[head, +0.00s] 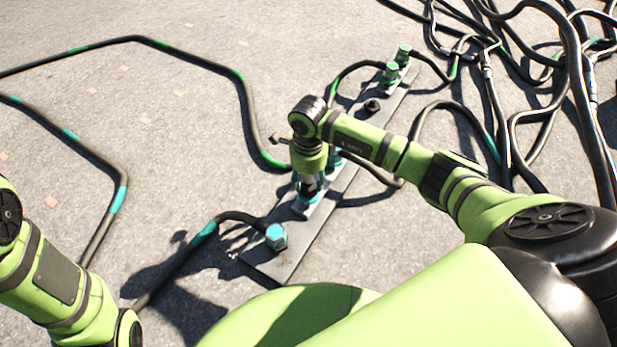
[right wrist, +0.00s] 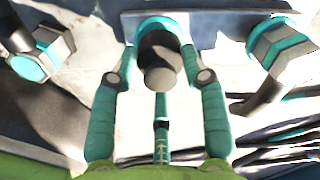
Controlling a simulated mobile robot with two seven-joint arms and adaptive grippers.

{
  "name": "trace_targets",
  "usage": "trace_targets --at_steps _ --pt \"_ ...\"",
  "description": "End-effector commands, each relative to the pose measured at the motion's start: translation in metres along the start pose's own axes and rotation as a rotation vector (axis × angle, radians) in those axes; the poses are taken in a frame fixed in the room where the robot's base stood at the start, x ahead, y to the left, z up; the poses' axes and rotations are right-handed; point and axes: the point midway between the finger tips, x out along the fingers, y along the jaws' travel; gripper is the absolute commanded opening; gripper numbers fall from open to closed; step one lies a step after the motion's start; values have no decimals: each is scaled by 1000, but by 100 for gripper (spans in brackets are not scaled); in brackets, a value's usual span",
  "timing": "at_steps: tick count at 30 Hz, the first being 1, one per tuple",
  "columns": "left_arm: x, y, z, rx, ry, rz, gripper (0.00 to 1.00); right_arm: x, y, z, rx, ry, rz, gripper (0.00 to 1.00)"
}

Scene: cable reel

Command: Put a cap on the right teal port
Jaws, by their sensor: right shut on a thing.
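My right gripper (head: 310,184) is at the near half of the grey metal bar, pointing down over a teal port (head: 304,206). It is shut on a black cap, which shows between its two fingers in the right wrist view (right wrist: 160,62). The teal ring of the port (right wrist: 157,24) lies right behind the cap in that view. I cannot tell whether the cap is seated on the port or just above it. My left arm shows at the lower left of the head view, but its gripper does not.
The metal bar (head: 277,265) lies slanted on the pavement. A teal connector (head: 276,236) with a cable is at its near end. A black piece (head: 372,106) and green connectors (head: 390,73) are farther up. Tangled black cables (head: 508,110) lie at the upper right.

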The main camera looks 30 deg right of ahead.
Motion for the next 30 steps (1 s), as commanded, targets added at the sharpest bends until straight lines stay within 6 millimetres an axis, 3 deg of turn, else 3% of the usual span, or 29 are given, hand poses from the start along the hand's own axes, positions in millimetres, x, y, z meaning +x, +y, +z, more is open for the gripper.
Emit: trace_targets --at_steps 18,19,20,21,30 --pt "-2 0 -1 0 3 -1 47 7 0 1 -1 -1 0 13" --pt "-1 0 -1 1 3 -1 47 6 0 1 -1 -1 0 57" --pt "-1 0 -1 1 3 -1 47 6 0 1 -1 -1 0 69" --pt "-1 0 -1 1 3 -1 47 6 0 1 -1 -1 0 73" --pt "0 -1 -1 1 6 -5 47 5 0 1 -1 -1 0 73"
